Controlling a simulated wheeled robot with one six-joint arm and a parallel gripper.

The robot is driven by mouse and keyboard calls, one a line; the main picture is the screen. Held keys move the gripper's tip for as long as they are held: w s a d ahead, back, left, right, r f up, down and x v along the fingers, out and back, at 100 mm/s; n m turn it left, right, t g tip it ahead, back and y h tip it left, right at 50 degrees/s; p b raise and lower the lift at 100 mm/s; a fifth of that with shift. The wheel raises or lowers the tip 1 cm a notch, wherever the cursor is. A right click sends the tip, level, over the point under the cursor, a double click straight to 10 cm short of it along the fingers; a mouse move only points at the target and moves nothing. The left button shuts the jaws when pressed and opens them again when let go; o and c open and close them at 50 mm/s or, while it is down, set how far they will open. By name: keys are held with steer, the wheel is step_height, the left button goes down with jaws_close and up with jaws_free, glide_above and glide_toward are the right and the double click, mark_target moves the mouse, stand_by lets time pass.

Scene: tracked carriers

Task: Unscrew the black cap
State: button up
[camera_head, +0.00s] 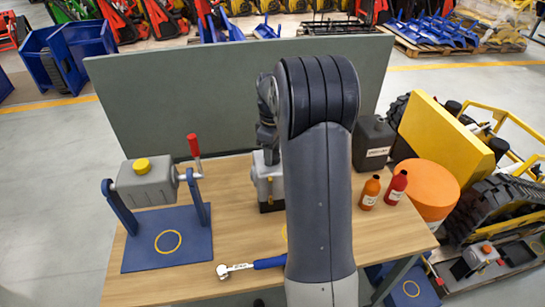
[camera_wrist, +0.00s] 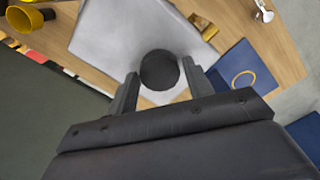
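The black cap (camera_wrist: 160,70) sits on top of a pale grey container (camera_wrist: 110,30) in the wrist view. My gripper (camera_wrist: 160,66) is over it, with one finger on either side of the cap. The fingertips are very close to the cap's edges. I cannot tell whether they touch it. In the head view my arm hides the gripper and the cap. Part of a grey container (camera_head: 267,180) shows just left of my arm on the wooden table.
Left on the table (camera_head: 240,207) is a grey tank (camera_head: 146,187) with a yellow cap on a blue stand. A wrench (camera_head: 250,265) lies in front. An orange bottle (camera_head: 370,192), a red bottle (camera_head: 397,187) and a black canister (camera_head: 372,143) stand right. A panel (camera_head: 220,95) rises behind.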

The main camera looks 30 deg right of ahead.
steer(key=shift+o, duration=1.2)
steer(key=m, duration=1.4)
steer(key=shift+m, duration=0.3)
steer(key=m, duration=1.4)
steer(key=shift+m, duration=0.3)
